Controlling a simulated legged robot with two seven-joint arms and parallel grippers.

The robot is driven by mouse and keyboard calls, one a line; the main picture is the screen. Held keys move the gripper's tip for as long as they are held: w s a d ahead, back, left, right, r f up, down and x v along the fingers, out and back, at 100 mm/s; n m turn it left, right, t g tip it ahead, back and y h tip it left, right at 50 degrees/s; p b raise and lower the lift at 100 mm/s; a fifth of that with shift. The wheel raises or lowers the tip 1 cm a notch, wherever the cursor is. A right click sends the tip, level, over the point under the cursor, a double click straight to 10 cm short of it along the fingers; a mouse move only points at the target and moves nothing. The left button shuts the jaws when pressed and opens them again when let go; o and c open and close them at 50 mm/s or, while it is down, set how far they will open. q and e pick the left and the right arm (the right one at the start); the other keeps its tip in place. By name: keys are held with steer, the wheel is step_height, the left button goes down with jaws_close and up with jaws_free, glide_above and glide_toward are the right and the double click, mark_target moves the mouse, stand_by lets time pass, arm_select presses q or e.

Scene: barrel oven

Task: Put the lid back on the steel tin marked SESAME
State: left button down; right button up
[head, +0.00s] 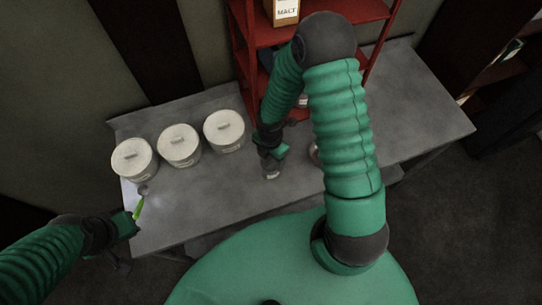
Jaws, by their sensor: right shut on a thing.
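My right gripper (271,163) reaches down over the middle of the grey table and is shut on a small pale thing (272,175), which may be a lid; it is too small to be sure. A round rim (314,152) shows on the table to its right, mostly hidden behind my right arm. It may be an open tin, and no SESAME marking can be read.
Three pale lidded pots, the left (133,160), middle (179,146) and right (224,131), stand along the table's back left. A red shelf (340,14) with a MALT box (286,11) rises behind. The grey table (420,115) is clear at right.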

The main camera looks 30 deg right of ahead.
steer(key=shift+d, duration=0.1)
steer(key=shift+a, duration=0.25)
stand_by(0.6)
steer(key=o, duration=1.4)
steer(key=shift+o, duration=0.9)
